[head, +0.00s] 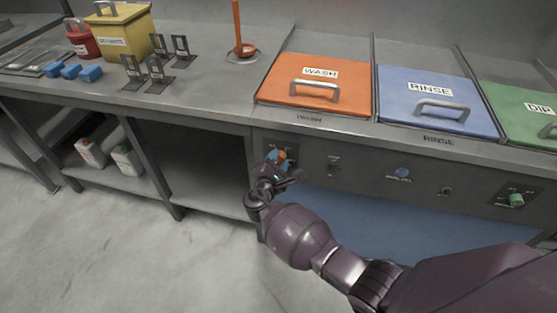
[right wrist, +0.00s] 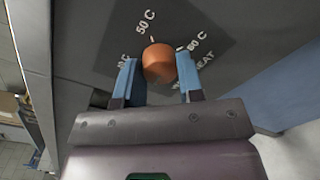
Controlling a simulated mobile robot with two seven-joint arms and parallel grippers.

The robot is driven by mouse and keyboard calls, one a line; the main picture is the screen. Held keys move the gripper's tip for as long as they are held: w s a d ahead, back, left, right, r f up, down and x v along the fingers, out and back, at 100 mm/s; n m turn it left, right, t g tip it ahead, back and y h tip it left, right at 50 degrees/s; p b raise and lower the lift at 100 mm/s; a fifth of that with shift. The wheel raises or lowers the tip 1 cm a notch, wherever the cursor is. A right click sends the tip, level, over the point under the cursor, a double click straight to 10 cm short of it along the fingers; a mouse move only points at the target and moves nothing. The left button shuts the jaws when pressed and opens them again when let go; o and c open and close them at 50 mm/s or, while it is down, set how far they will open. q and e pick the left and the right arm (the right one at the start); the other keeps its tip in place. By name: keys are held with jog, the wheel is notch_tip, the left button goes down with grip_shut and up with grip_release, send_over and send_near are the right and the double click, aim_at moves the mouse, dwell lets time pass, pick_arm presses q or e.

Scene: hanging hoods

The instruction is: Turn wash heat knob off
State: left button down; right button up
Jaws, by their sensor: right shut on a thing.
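The wash heat knob (right wrist: 159,63) is a round orange knob on a dark dial plate (right wrist: 205,35) in the right wrist view. The plate reads "50 C" above the knob and has further temperature labels at both sides. A small pale mark shows at the knob's upper edge, toward "50 C". My right gripper (right wrist: 157,70) has its blue fingers on both sides of the knob and is shut on it. In the head view, my right gripper (head: 276,158) is at the front panel below the orange wash lid, mostly covering the knob (head: 282,154). My left gripper is not in view.
Above the panel are the orange wash lid (head: 318,84), blue rinse lid (head: 436,101) and green dip lid (head: 526,113). Other controls, including a green knob (head: 516,200), sit to the right. An open shelf bay (head: 205,165) is left of my gripper.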

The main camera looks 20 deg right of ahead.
jog(key=n, duration=0.2)
jog(key=shift+n+p, duration=0.3)
jog(key=shift+p, duration=0.1)
jog(key=shift+n, duration=0.5)
jog(key=shift+f, duration=0.1)
jog(key=o, duration=0.9)
jog(key=shift+s+a+p, duration=0.3)
jog(key=shift+s, duration=0.15)
jog(key=p+v, duration=0.1)
jog(key=v, duration=0.8)
jog(key=shift+s+a, duration=0.25)
jog(key=shift+a, duration=0.05)
